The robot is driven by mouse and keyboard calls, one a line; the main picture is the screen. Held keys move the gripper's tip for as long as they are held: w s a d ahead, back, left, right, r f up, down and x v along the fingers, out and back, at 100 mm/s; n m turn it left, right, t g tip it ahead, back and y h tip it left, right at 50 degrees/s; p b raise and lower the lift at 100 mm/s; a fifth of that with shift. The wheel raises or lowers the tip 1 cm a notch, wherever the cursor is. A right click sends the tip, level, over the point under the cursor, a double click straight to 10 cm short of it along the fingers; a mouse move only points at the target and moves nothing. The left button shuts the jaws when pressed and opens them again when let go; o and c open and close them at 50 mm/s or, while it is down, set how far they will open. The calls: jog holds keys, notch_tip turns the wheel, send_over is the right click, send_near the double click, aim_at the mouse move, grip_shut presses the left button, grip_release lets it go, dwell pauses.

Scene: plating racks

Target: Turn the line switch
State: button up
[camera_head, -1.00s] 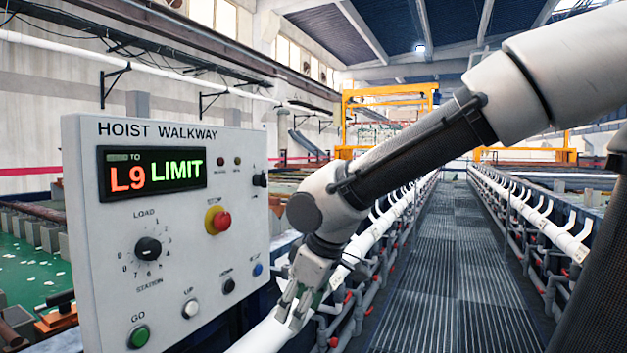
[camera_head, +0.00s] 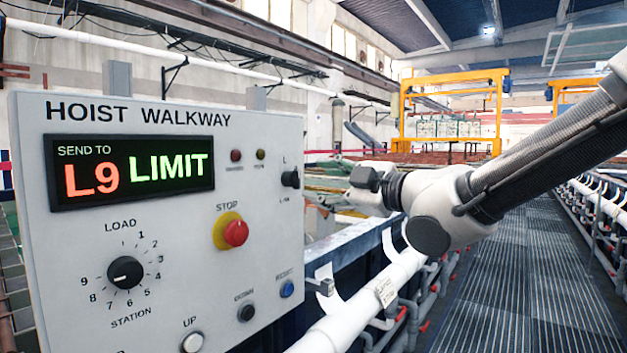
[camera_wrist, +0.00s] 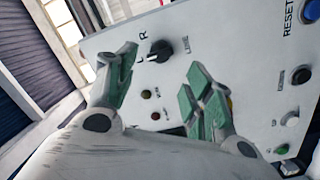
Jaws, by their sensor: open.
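The line switch (camera_head: 290,179) is a small black rotary knob at the right edge of the grey HOIST WALKWAY panel (camera_head: 225,290). In the wrist view the switch (camera_wrist: 163,49) has a white pointer mark, with the letters L and R beside it. My gripper (camera_head: 318,186) is just right of the switch in the head view. In the wrist view my gripper (camera_wrist: 162,58) is open, with green-padded fingers spread either side of the knob's line. The fingers look apart from the knob; their exact distance cannot be told.
The panel also bears a red stop button (camera_head: 235,233), a station dial (camera_head: 125,273), a display (camera_head: 130,172) reading "L9 LIMIT", and a blue reset button (camera_head: 287,289). A white pipe (camera_head: 345,330) and blue railing run below. The grated walkway (camera_head: 520,270) is clear.

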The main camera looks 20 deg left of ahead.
aim_at(299, 180)
jog(key=x, duration=0.7)
jog(key=shift+w+a, duration=0.15)
jog(key=shift+a, duration=0.2)
jog(key=c, duration=0.9)
jog(key=m, duration=0.5)
jog(key=shift+m+g, duration=0.3)
jog(key=shift+m, duration=0.1)
jog(key=m, duration=0.5)
jog(key=shift+w+g, duration=0.1)
jog(key=shift+g, duration=0.2)
jog(key=shift+m, duration=0.3)
